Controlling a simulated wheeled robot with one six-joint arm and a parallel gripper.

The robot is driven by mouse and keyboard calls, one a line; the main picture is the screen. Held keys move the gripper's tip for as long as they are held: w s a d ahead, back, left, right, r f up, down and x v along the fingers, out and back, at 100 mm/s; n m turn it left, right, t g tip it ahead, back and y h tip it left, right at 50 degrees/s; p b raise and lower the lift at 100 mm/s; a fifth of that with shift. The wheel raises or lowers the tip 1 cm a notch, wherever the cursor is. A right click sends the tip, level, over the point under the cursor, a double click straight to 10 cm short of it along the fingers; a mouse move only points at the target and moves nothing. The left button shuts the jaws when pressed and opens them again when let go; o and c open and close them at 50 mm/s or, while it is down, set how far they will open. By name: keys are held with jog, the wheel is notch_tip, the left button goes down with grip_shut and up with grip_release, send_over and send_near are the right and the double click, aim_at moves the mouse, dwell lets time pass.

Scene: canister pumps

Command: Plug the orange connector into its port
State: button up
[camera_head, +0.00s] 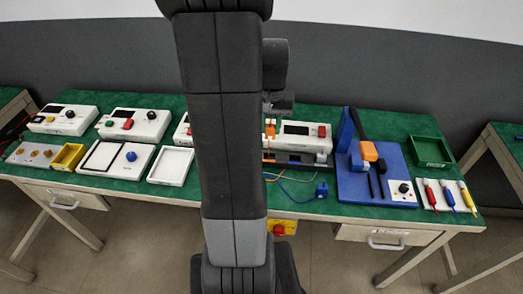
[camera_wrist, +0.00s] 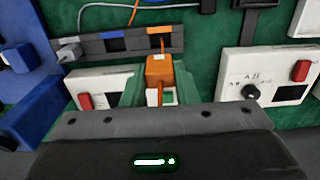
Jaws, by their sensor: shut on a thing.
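The orange connector (camera_wrist: 159,70) is held between the fingers of my gripper (camera_wrist: 160,88) in the wrist view. It also shows small below the gripper (camera_head: 279,104) in the head view, as an orange block (camera_head: 270,130). An orange cable runs from it. A dark port strip (camera_wrist: 118,43) lies just beyond the connector in the wrist view, with blue and orange marks and a grey plug (camera_wrist: 68,52) at one end. The orange mark (camera_wrist: 157,42) is in line with the connector. The connector looks apart from the strip, but the gap is hard to judge.
The strip belongs to a white pump unit (camera_head: 300,129) with a red switch. A blue board (camera_head: 360,188) with a blue stand is further right. My arm hides the table's middle.

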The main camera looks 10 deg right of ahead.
notch_tip(320, 180, down, 10)
jog(key=shift+r, duration=0.15)
dwell(0.3)
jog(key=shift+f+b, duration=0.2)
jog(key=shift+b, duration=0.1)
jog(key=o, duration=0.9)
jog(key=shift+o, duration=0.2)
notch_tip(320, 180, up, 12)
jog(key=shift+r+p, duration=0.2)
jog(key=shift+p, duration=0.35)
